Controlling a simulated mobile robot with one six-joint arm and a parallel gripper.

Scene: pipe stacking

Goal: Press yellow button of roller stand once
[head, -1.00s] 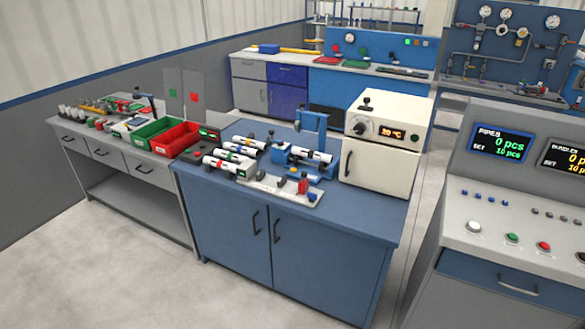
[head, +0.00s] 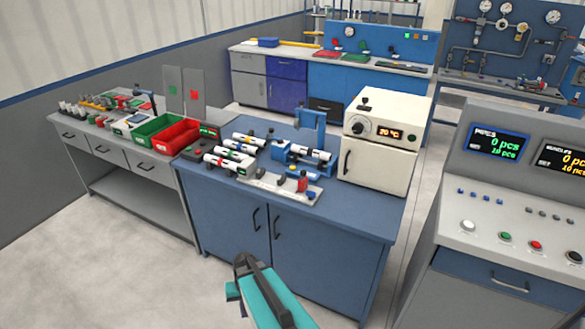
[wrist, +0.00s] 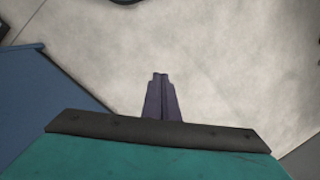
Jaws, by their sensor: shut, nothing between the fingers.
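My gripper (wrist: 161,78) shows in the wrist view with its dark fingers together and nothing between them, above pale floor. My teal and dark arm end shows at the bottom middle of the head view, in front of the blue cabinet and well apart from the bench-top things. White pipes with coloured bands (head: 228,163) lie on supports on the blue bench.
The blue bench (head: 345,205) also bears a cream oven (head: 380,139) and a pale plate with small red and blue parts (head: 282,185). Red (head: 174,137) and green bins stand left. A grey console (head: 500,215) with displays and buttons stands right. Floor is clear front left.

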